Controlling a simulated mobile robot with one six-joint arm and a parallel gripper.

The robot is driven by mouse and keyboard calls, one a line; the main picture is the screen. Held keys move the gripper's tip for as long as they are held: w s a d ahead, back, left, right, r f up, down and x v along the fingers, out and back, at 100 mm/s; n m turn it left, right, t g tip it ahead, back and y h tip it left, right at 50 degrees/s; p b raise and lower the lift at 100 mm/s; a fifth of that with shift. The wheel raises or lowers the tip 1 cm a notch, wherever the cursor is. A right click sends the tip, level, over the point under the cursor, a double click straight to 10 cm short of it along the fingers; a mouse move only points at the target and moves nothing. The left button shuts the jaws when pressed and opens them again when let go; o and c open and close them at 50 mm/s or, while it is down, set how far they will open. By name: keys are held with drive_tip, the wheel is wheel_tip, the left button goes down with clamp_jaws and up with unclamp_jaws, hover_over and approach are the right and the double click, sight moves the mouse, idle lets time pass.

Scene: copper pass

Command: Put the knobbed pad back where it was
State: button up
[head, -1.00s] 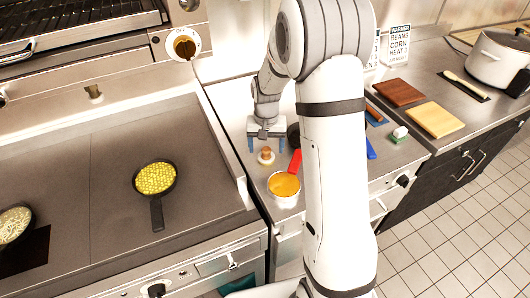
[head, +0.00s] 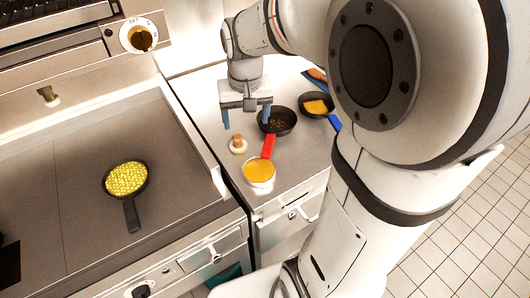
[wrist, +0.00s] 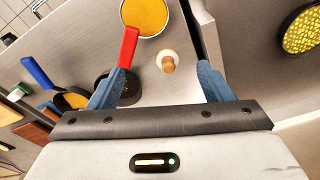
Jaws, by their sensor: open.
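The knobbed pad (head: 238,145), a small pale round disc with a brown wooden knob, sits upright on the steel counter left of a red-handled pan. It also shows in the wrist view (wrist: 168,62), between and beyond my fingertips. My gripper (head: 246,116) is open and empty, with its blue fingers pointing down above and around the pad's area, apart from it. In the wrist view my fingers (wrist: 163,85) are spread wide. No marked place for the pad can be made out.
A red-handled pan (head: 283,122) stands close to the right of my gripper. A tub of orange food (head: 258,173) is in front. A blue-handled pan (head: 318,107) is farther right. A pan of corn (head: 126,178) sits on the griddle (head: 70,215) at left.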

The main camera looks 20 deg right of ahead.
drive_tip(key=s+n+t, duration=0.1)
drive_tip(key=s, duration=1.3)
drive_tip(key=shift+r+n+t, duration=0.3)
drive_tip(key=shift+r+t, duration=0.05)
drive_tip(key=shift+t, duration=0.05)
drive_tip(key=shift+a, duration=0.1)
drive_tip(key=shift+c, duration=0.2)
